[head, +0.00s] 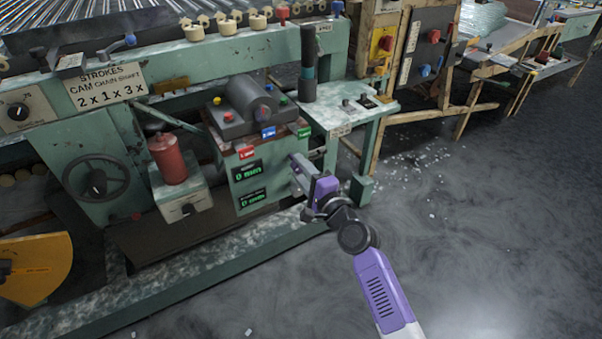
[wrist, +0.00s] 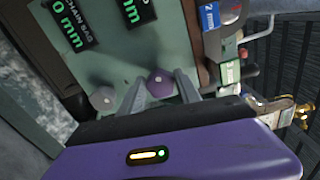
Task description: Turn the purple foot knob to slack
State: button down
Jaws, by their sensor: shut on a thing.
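The purple foot knob (wrist: 160,84) sits on the green machine panel in the wrist view. My gripper (wrist: 162,88) has one finger on each side of it, shut on the knob. In the head view my gripper (head: 298,172) reaches the right side of the green control box (head: 262,178); the knob is hidden there behind the gripper. A pale grey knob (wrist: 103,98) sits left of the purple one in the wrist view, outside the fingers. I cannot read any slack marking near the purple knob.
Two green-lit displays marked mm are on the control box, one of them labelled chain sag (wrist: 68,35). A red canister (head: 168,158) and a handwheel (head: 97,182) stand to the left. A green side shelf (head: 350,112) overhangs near my arm. The floor (head: 480,230) at right is open, with scattered shards.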

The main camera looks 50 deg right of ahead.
jog(key=n+b, duration=0.1)
jog(key=n, duration=0.1)
jog(key=n+b, duration=0.1)
jog(key=n, duration=0.1)
jog(key=n+b, duration=0.1)
jog(key=n, duration=0.1)
jog(key=shift+f, duration=0.3)
jog(key=shift+n+b, duration=1.4)
jog(key=shift+n, duration=1.1)
jog(key=c, duration=0.9)
grip_release()
jog(key=shift+r, duration=0.1)
jog(key=shift+p+v, duration=0.7)
jog(key=shift+v, duration=3.2)
